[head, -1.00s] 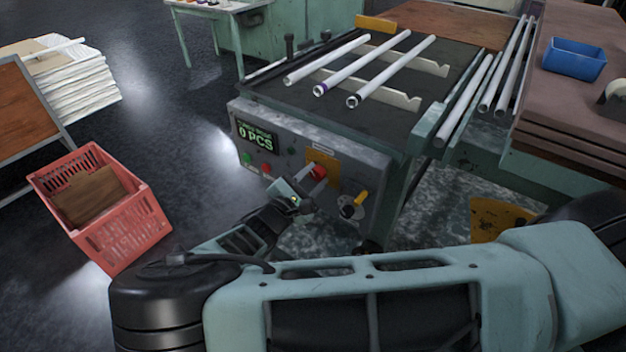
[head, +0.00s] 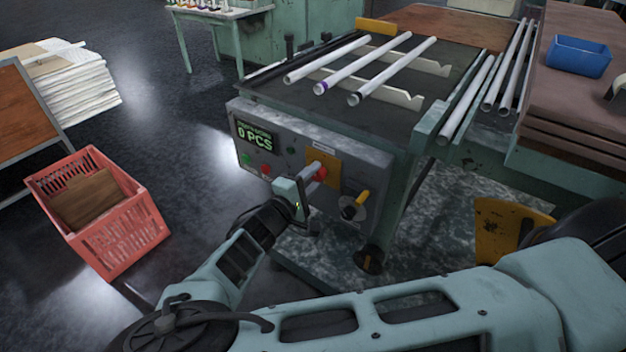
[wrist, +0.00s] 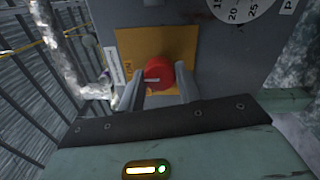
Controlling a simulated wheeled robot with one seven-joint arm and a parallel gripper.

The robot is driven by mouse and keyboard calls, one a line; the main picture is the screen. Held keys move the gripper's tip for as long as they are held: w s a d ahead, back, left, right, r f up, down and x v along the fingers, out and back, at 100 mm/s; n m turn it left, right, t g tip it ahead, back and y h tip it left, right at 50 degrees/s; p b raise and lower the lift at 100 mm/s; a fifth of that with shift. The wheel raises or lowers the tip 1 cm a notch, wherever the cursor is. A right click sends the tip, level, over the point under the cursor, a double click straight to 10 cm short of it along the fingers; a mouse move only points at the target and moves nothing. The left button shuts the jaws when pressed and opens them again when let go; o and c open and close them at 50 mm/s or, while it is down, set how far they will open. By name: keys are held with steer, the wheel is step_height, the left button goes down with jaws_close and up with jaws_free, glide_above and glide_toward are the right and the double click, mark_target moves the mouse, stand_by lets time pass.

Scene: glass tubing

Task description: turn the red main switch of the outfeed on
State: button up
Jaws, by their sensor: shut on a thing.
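The red main switch (head: 320,174) is a red knob on a yellow plate (head: 328,160) on the front panel of the outfeed (head: 365,172). In the wrist view the red knob (wrist: 159,72) faces me in the middle of its yellow plate (wrist: 190,45). My gripper (head: 311,176) is at the panel with its fingers on the knob. In the wrist view my gripper's fingers (wrist: 158,84) stand on the left and right of the knob, shut on it.
Right of the switch is a black and yellow rotary handle (head: 355,204). Left are green and red buttons (head: 265,169) and a display (head: 254,136) reading 0 PCS. Glass tubes (head: 350,65) lie on top. A red crate (head: 100,212) stands on the floor at left.

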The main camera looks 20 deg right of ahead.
stand_by(0.4)
steer(key=o, duration=1)
steer(key=shift+s+a, duration=0.1)
steer(key=b+v, duration=0.2)
steer(key=v, duration=1.5)
steer(key=shift+a, duration=0.1)
